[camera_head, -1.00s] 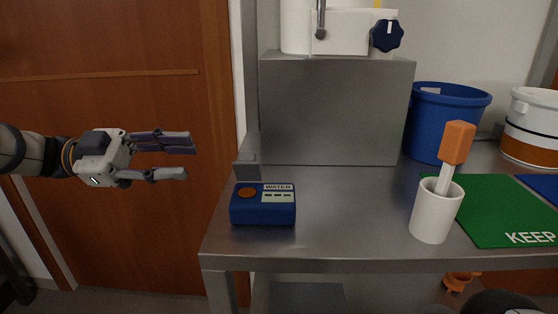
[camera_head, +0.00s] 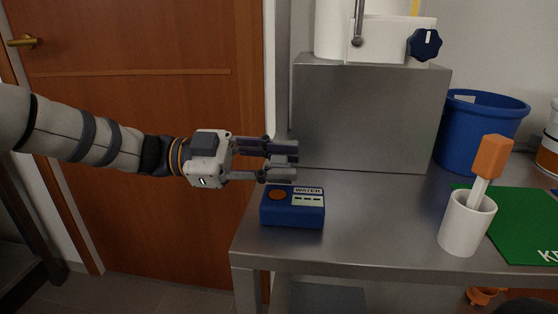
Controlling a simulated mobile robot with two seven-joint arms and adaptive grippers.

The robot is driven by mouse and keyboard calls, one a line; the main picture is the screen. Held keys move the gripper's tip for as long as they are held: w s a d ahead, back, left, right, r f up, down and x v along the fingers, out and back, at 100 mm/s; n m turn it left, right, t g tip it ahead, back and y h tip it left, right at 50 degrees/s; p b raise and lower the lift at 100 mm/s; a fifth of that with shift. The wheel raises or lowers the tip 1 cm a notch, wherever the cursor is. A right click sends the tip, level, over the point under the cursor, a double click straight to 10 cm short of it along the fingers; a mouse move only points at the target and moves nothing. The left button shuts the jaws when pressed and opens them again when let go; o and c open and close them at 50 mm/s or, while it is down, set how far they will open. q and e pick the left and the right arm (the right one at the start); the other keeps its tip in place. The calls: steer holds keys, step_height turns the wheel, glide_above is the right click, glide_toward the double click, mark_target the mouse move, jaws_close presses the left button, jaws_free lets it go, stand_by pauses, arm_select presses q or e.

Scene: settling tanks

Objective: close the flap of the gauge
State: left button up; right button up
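The gauge (camera_head: 292,212) is a blue box with an orange round button and a label reading WATER. It sits near the left front corner of the steel table. Its grey flap stood upright at the back of the box a second ago; now my gripper's fingers cover most or all of that spot. My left gripper (camera_head: 296,162) is at the back of the gauge, just above it, pointing right. Its fingers look parted, with a narrow gap. I cannot tell whether they touch the flap. My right gripper does not show.
A steel block (camera_head: 370,115) stands behind the gauge, under a white vessel with a dark blue knob (camera_head: 425,44). To the right are a white cup (camera_head: 466,225) with an orange-handled tool, a green mat (camera_head: 525,222) and a blue bucket (camera_head: 478,135). Bare table lies between gauge and cup.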

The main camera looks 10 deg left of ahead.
arm_select(q)
jaws_close()
steer(key=shift+s+m+p, duration=0.25)
steer(key=shift+m+p, duration=0.05)
steer(key=shift+m, duration=0.35)
steer(key=shift+s+m+p, duration=0.25)
steer(key=shift+m, duration=0.4)
steer(key=shift+s+f+m+p, duration=0.15)
steer(key=shift+s+m+p, duration=0.2)
steer(key=shift+m, duration=0.65)
steer(key=shift+s+f+m, duration=0.2)
steer(key=shift+m, duration=0.35)
steer(key=shift+s+f+m, duration=0.15)
steer(key=shift+m, duration=0.4)
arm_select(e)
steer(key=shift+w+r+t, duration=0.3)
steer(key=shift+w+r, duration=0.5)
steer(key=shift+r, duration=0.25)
arm_select(q)
steer(key=shift+f, duration=0.1)
